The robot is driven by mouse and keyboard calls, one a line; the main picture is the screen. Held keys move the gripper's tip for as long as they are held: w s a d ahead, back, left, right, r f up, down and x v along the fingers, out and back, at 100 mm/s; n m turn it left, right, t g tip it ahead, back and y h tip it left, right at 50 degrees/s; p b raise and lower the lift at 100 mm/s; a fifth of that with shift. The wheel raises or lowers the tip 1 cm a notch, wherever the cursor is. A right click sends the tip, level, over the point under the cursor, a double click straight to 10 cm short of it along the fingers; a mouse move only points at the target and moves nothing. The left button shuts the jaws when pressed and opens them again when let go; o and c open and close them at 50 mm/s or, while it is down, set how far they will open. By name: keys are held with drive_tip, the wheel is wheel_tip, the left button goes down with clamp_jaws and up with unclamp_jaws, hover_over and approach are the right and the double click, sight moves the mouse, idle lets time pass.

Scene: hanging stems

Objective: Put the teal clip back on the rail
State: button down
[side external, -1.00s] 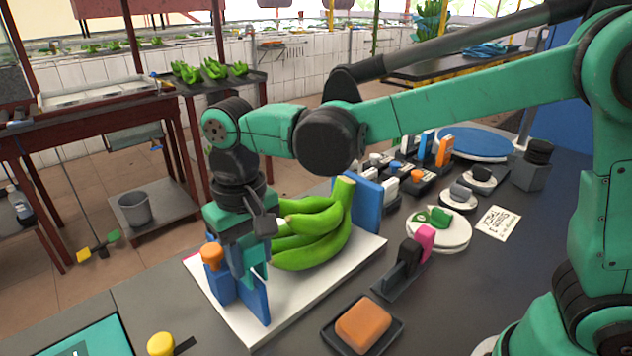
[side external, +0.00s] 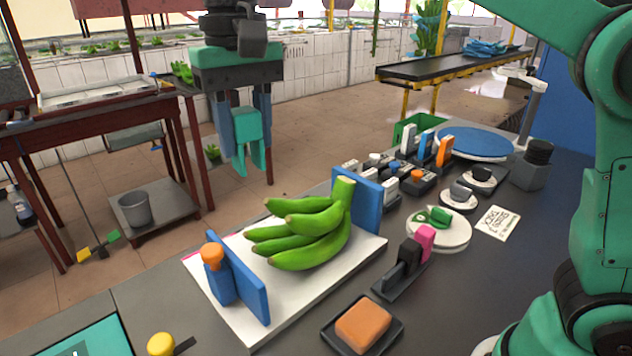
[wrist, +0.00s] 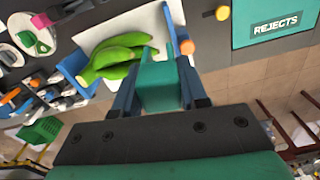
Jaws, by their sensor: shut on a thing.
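My gripper (side external: 245,148) is shut on the teal clip (side external: 249,128), which hangs prongs-down between its fingers, raised high above the work. The clip also shows between the fingers in the wrist view (wrist: 160,84). A short dark rail (side external: 386,289) lies on the table right of the white board, with a black clip (side external: 409,252) and a pink clip (side external: 425,238) standing on it. The near part of this rail is bare. My gripper is far to the left of the rail and above it.
Green bananas (side external: 312,235) lie on the white board (side external: 290,312) between two blue uprights (side external: 250,285). An orange knob (side external: 212,257) tops the near-left support. A dark tray with an orange block (side external: 363,325) sits in front. Several dark holders stand at the back.

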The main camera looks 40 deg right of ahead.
drive_tip(key=s+d+f+m, duration=0.1)
drive_tip(key=d+f+m, duration=0.6)
drive_tip(key=d, duration=0.2)
drive_tip(key=m, duration=0.9)
hover_over(390, 273)
wheel_tip(390, 273, down, 10)
drive_tip(key=shift+f, duration=1.8)
drive_tip(key=shift+f, duration=0.3)
drive_tip(key=shift+f, duration=1.9)
drive_tip(key=shift+c, duration=2)
unclamp_jaws()
drive_tip(key=shift+r, duration=0.1)
